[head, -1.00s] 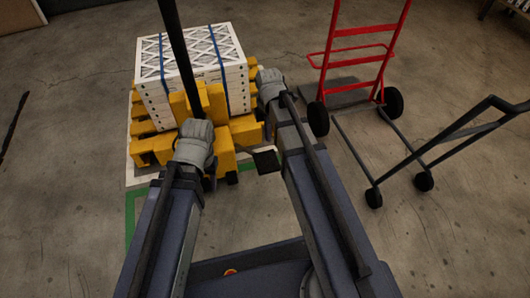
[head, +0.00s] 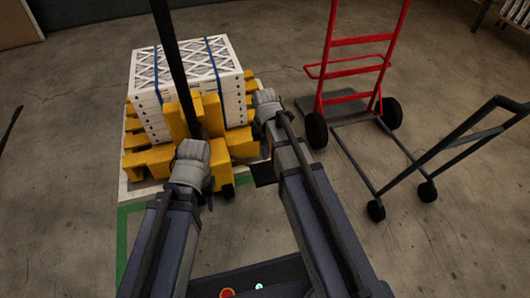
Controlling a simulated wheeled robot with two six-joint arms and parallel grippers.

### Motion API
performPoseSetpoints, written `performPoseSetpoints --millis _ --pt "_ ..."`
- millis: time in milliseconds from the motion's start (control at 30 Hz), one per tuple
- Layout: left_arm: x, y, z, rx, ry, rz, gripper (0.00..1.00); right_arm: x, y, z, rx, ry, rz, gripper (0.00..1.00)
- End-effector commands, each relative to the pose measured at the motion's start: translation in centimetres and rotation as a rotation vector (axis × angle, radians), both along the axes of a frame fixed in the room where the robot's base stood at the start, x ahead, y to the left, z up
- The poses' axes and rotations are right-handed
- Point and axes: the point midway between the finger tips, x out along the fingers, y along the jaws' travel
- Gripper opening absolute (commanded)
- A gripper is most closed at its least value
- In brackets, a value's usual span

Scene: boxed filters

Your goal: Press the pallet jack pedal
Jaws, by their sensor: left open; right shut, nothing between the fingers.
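The yellow pallet jack (head: 216,115) stands upper left of centre, with its black handle (head: 172,60) rising toward me. A dark flat pad (head: 263,173), which looks like the pedal, sticks out low on its right side. My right arm partly covers the pad. My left gripper (head: 193,148) is open in front of the jack's yellow body, left of the pad. My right gripper (head: 266,98) is shut and empty, above the pad in the picture and right of the boxed load. The fingertips are small and hard to make out.
White boxed filters (head: 190,85) with blue straps sit on a yellow pallet (head: 147,162). A red hand truck (head: 357,69) and a dark wheeled cart frame (head: 440,150) stand at right. Green floor tape (head: 123,240) runs at lower left. Floor between my arms and the cart is clear.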

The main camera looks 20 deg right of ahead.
Motion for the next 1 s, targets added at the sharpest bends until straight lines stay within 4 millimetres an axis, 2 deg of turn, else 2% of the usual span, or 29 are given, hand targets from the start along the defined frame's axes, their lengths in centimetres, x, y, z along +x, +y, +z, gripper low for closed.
performPoseSetpoints --millis 33,500,700,1000 --pt "0.0 0.0 -1.5 0.000 0.000 0.002 0.50 0.0 0.0 -1.5 0.000 0.000 0.000 0.00" --pt "0.1 0.0 -7.8 -0.001 -0.004 0.008 0.50 0.0 0.0 -7.8 0.000 0.000 0.000 0.00" --pt "0.1 0.0 -9.0 -0.001 -0.005 0.008 0.50 0.0 0.0 -9.0 0.000 0.000 0.000 0.00" --pt "0.1 0.0 -9.0 -0.001 -0.005 0.008 0.50 0.0 0.0 -9.0 0.000 0.000 0.000 0.00"
